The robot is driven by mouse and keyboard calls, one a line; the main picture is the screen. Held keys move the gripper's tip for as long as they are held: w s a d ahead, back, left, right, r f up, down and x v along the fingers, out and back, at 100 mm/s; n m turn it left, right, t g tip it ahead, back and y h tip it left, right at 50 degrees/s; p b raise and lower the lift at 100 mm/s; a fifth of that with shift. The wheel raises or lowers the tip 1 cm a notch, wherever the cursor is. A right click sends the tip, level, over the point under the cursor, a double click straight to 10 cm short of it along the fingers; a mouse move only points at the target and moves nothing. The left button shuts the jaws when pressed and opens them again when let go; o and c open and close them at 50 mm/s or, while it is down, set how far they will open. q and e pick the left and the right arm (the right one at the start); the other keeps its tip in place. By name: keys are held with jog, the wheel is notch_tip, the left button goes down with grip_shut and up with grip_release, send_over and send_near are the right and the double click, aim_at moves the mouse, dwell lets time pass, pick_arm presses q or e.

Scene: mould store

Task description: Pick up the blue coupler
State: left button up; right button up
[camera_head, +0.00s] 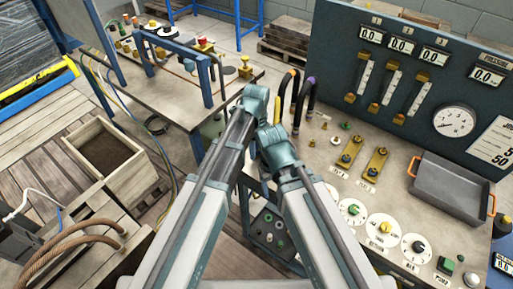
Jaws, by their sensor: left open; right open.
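I cannot pick out the blue coupler with certainty. Black curved hoses stand at the left edge of the right-hand bench; one hose (308,92) has a purple-blue band at its top, and another has an orange band. A thin white hose (32,197) at the far left has a small blue part near its end. My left gripper (256,95) is at the end of the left arm, just left of the black hoses. My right gripper (272,140) is lower, close beside the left arm. Their fingers are hard to make out; nothing shows held in either.
The right bench carries a gauge panel (432,75), a grey tray (452,185), yellow valve plates (374,163) and dials. A left bench (175,98) has buttons and blue posts. A wooden crate (108,158) and a brown hose (75,232) are at left.

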pick_arm(q)
grip_shut()
jog(key=shift+r, duration=0.1)
dwell(0.4)
notch_tip(320, 180, up, 10)
jog(key=p, duration=1)
jog(key=shift+f, duration=0.25)
